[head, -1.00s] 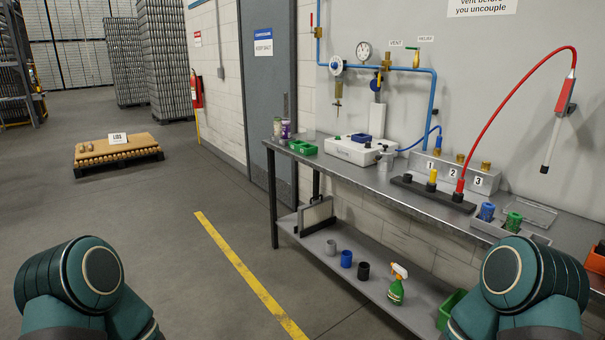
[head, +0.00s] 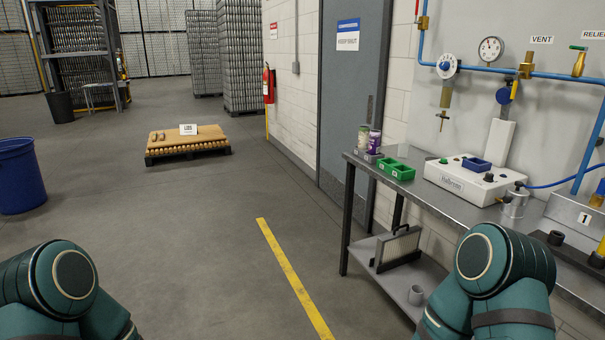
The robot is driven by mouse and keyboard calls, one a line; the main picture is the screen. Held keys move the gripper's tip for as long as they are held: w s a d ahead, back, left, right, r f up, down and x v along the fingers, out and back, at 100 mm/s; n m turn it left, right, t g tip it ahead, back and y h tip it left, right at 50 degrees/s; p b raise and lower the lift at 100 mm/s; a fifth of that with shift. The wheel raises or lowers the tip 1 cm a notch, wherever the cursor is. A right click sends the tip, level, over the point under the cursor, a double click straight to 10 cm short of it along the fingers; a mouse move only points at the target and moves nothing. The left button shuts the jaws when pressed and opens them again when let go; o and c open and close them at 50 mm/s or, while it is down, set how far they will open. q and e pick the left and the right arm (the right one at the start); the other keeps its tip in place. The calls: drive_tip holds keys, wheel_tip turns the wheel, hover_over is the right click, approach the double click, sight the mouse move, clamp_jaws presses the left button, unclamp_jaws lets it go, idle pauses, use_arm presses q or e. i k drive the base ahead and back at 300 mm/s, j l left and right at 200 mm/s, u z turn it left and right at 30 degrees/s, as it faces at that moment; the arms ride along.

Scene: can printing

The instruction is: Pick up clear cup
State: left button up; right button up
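A faint see-through shape, possibly the clear cup (head: 404,150), stands at the far left end of the steel bench, behind the green tray (head: 396,169). It is small and hard to make out against the wall. Two printed cans, one pale green (head: 363,138) and one purple (head: 375,143), stand to its left. Only teal upper parts of my two arms show at the bottom corners. Neither of my grippers is in view.
The steel bench (head: 440,203) runs along the right wall, holding a white device (head: 470,182) and a metal canister (head: 515,203). A pallet (head: 188,143) and a blue bin (head: 20,175) stand left. The middle floor is clear.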

sight(403, 147)
drive_tip(key=i+j+z, duration=0.1)
drive_tip(key=i, duration=0.65)
drive_tip(key=i+j+z, duration=0.15)
drive_tip(key=i, duration=0.55)
drive_tip(key=i+j+z, duration=0.1)
drive_tip(key=i+z, duration=0.3)
drive_tip(key=i+j+z, duration=0.15)
drive_tip(key=z, duration=0.3)
drive_tip(key=i+j+z, duration=0.25)
drive_tip(key=z, duration=0.15)
drive_tip(key=i+j+z, duration=0.2)
drive_tip(key=z, duration=0.25)
drive_tip(key=i+j+z, duration=0.1)
drive_tip(key=j+z, duration=0.3)
drive_tip(key=j, duration=0.05)
